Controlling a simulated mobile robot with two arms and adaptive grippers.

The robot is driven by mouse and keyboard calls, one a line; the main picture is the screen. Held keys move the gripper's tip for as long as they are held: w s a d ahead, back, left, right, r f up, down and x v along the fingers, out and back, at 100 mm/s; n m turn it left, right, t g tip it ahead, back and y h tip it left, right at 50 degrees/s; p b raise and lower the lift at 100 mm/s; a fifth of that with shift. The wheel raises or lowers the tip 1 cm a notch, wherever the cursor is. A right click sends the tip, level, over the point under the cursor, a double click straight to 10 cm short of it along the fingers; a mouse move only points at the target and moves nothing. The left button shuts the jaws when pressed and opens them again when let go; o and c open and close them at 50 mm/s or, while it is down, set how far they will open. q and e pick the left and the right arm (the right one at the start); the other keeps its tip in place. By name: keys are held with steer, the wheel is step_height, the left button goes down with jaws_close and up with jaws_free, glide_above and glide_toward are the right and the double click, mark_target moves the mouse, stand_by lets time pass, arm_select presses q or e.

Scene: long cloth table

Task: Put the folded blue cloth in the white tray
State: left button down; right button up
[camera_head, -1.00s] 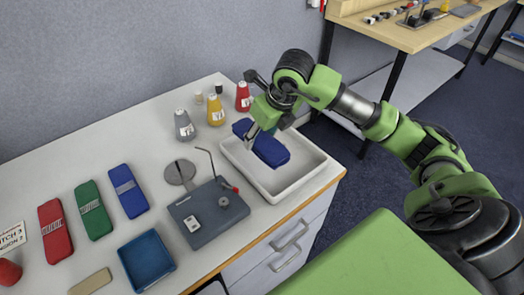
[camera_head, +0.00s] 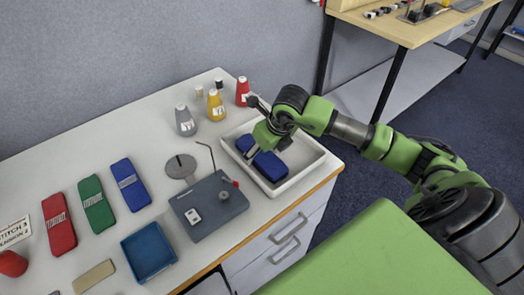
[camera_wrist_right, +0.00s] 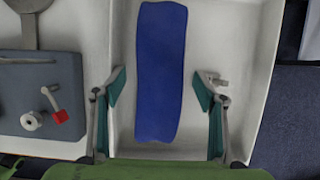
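The folded blue cloth (camera_head: 270,168) lies inside the white tray (camera_head: 315,163), lengthwise and partly hidden under my right gripper. In the right wrist view the cloth (camera_wrist_right: 160,75) is a dark blue strip on the pale tray floor (camera_wrist_right: 222,45). My right gripper (camera_head: 267,150) is over the cloth. In the right wrist view its fingers (camera_wrist_right: 160,82) are spread, one on each side of the cloth, with gaps between them and its edges. My left gripper is not in view.
Left of the tray is a grey-blue device (camera_head: 208,207) with a thin bent rod. Grey (camera_head: 185,122), yellow (camera_head: 216,106) and red (camera_head: 242,92) bottles stand behind. Red (camera_head: 59,224), green (camera_head: 96,204) and blue (camera_head: 130,185) packs and an open blue bin (camera_head: 147,252) lie left.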

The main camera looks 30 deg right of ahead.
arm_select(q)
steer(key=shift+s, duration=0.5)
arm_select(e)
steer(key=shift+r, duration=0.2)
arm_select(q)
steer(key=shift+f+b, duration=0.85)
arm_select(e)
steer(key=v, duration=1.2)
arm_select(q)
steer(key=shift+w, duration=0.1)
arm_select(e)
steer(key=shift+f, duration=0.15)
